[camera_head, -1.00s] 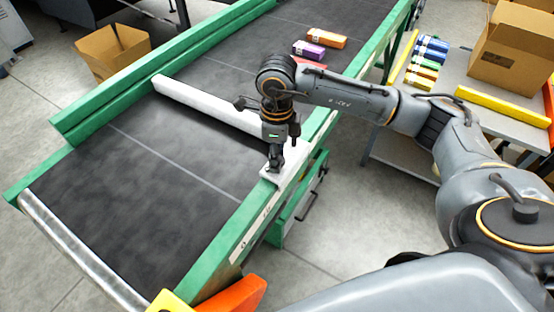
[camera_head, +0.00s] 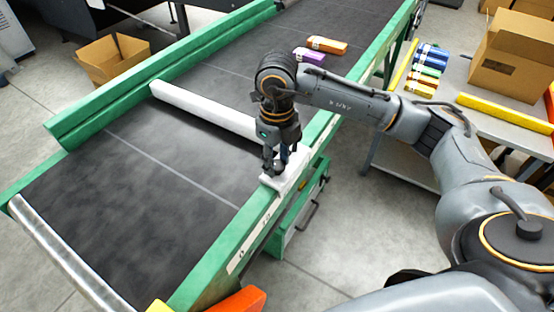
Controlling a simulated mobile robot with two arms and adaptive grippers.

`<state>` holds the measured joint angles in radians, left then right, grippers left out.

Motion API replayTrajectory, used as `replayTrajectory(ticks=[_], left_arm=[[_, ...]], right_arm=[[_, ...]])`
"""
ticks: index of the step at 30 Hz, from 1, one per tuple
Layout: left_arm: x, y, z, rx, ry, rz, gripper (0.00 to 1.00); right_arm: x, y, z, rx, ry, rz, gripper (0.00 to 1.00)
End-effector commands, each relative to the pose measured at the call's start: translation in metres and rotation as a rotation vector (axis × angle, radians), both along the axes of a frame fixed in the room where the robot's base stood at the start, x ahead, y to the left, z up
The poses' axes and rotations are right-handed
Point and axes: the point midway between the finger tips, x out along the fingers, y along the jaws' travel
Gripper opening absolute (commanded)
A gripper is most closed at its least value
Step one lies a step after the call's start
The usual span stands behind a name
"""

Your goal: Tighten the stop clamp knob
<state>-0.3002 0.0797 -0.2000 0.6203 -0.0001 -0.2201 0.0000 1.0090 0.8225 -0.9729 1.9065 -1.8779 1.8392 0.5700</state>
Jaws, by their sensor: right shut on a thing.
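A white stop bar (camera_head: 205,110) lies across the dark conveyor belt. Its near end has a white clamp block (camera_head: 272,183) on the green side rail (camera_head: 248,222). My right gripper (camera_head: 275,168) points down over this block and is shut on the stop clamp knob. The knob itself is mostly hidden between the fingers. My left gripper is not in view.
A purple carton (camera_head: 310,57) and an orange carton (camera_head: 327,45) lie on the belt behind my right arm. A side table (camera_head: 465,75) at the right holds several coloured cartons and a cardboard box (camera_head: 510,55). An open cardboard box (camera_head: 113,60) stands at the far left.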

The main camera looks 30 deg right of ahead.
Motion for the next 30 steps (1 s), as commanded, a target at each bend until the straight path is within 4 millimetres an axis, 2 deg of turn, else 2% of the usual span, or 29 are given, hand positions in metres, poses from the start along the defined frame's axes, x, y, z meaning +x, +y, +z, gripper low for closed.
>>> replayTrajectory(ticks=[11, 12, 14, 15, 25, 30], left_arm=[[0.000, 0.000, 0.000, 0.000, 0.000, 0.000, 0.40], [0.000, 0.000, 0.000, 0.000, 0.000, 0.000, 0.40], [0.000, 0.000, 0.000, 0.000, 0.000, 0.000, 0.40], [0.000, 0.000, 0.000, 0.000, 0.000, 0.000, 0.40], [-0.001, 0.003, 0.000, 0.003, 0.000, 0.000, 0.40], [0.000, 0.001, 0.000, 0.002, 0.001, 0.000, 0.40]], right_arm=[[0.001, 0.000, 0.001, 0.001, -0.004, -0.003, 0.05], [0.001, 0.000, 0.001, 0.001, -0.004, -0.003, 0.45], [0.001, 0.000, 0.001, 0.001, -0.003, -0.003, 0.57], [0.001, 0.000, 0.001, 0.001, -0.003, -0.003, 0.60], [0.001, 0.000, 0.003, 0.001, -0.002, -0.002, 0.60], [0.001, 0.000, 0.024, 0.001, -0.006, -0.001, 0.60]])
